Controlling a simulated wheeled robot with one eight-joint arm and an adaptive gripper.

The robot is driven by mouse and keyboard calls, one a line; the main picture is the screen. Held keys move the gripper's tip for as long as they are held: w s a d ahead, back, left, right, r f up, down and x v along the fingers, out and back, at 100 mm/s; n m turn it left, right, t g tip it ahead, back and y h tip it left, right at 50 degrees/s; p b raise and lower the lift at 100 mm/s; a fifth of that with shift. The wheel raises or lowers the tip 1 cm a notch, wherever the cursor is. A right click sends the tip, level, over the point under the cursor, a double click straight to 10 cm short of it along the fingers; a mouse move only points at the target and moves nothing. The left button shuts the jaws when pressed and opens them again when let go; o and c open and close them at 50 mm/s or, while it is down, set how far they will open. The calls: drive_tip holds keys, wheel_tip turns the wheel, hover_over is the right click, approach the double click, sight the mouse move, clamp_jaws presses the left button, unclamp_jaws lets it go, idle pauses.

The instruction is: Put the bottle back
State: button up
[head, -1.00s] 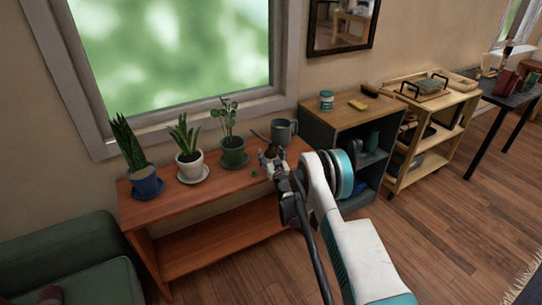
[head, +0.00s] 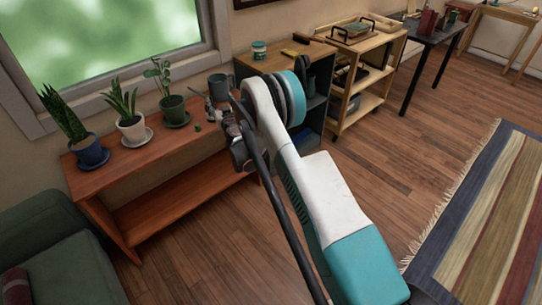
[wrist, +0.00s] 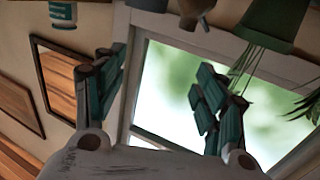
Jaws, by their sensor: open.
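My gripper (wrist: 160,68) is open and empty in the wrist view, its two dark teal fingers spread apart with the window and wall behind. In the head view its end is mostly hidden behind my arm, by the right end of the red-brown plant bench (head: 150,146).
Three potted plants, in blue (head: 90,152), white (head: 132,132) and green (head: 173,109) pots, and a grey mug (head: 220,86) stand on the bench. A teal-labelled jar (head: 259,49) stands on the cabinet.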

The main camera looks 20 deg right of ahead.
wheel_tip(320, 180, up, 12)
drive_tip(key=s+d+m+h, duration=0.1)
drive_tip(key=s+d+h, duration=0.1)
drive_tip(key=d, duration=0.1)
drive_tip(key=s+d+r+m+g+h, duration=0.1)
drive_tip(key=s+d+r+g, duration=0.1)
drive_tip(key=s+r, duration=0.65)
drive_tip(key=s+d+r+m+g+h, duration=0.1)
drive_tip(key=s+d+r+g, duration=0.15)
drive_tip(key=s+r, duration=0.6)
drive_tip(key=s+a+f+n+g+y, duration=0.15)
drive_tip(key=s+g, duration=0.25)
drive_tip(key=s, duration=1.8)
drive_tip(key=s+a+f+n+g+y, duration=0.1)
drive_tip(key=s+a+f, duration=0.2)
drive_tip(key=s, duration=0.6)
drive_tip(key=s+a+f+n+g+y, duration=0.1)
drive_tip(key=s+a+f+y, duration=0.1)
drive_tip(key=s, duration=0.8)
wheel_tip(320, 180, down, 2)
drive_tip(key=shift+a, duration=0.8)
